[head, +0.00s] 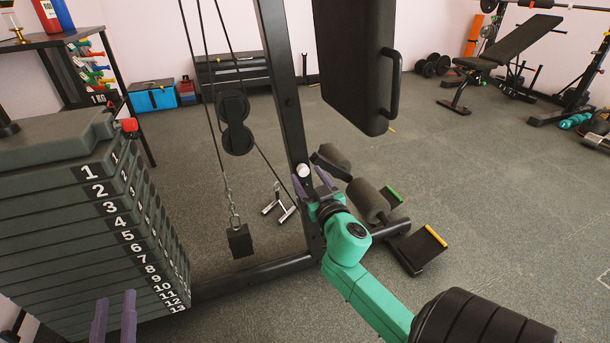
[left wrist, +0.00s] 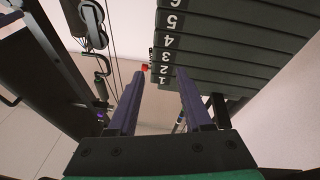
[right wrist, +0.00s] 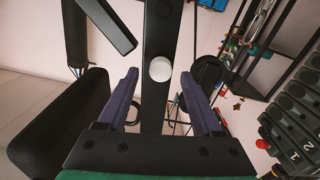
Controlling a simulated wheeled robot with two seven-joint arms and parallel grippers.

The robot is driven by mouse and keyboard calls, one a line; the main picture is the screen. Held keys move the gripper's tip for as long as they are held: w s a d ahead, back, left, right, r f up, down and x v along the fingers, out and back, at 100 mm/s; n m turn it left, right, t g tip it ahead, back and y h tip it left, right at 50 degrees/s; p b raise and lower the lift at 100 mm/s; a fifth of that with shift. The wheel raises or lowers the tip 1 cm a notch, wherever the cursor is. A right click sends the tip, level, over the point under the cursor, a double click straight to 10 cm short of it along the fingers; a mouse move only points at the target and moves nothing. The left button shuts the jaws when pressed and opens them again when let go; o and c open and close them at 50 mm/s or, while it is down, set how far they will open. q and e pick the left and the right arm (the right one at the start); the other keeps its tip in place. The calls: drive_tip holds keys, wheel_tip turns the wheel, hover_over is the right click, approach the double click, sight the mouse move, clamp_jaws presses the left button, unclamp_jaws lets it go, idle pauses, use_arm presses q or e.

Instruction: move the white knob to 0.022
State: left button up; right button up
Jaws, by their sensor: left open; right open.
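The white knob (head: 303,170) is a small round knob on the black upright post (head: 285,90) of the weight machine. In the right wrist view the white knob (right wrist: 161,69) shows between and beyond my open fingers. My right gripper (head: 314,184) is open beside the knob, its fingers reaching up toward the post; I cannot tell if they touch it. It shows in the right wrist view (right wrist: 160,100) with nothing held. My left gripper (head: 115,312) is open and empty at the lower left, before the numbered weight stack. Its fingers also show in the left wrist view (left wrist: 158,95).
The numbered weight stack (head: 60,220) with a red pin knob (head: 129,125) stands at the left. A black pad with a handle (head: 355,60) hangs right of the post. Foam rollers (head: 368,200) sit low behind my right gripper. Open floor (head: 500,200) lies to the right.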

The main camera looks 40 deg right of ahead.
drive_tip(key=shift+x, duration=1.15)
use_arm(q)
drive_tip(key=r, duration=0.2)
drive_tip(key=r+t, duration=0.1)
drive_tip(key=shift+w+a+r, duration=0.2)
drive_tip(key=shift+w+r, duration=0.1)
use_arm(e)
drive_tip(key=shift+f, duration=0.1)
clamp_jaws()
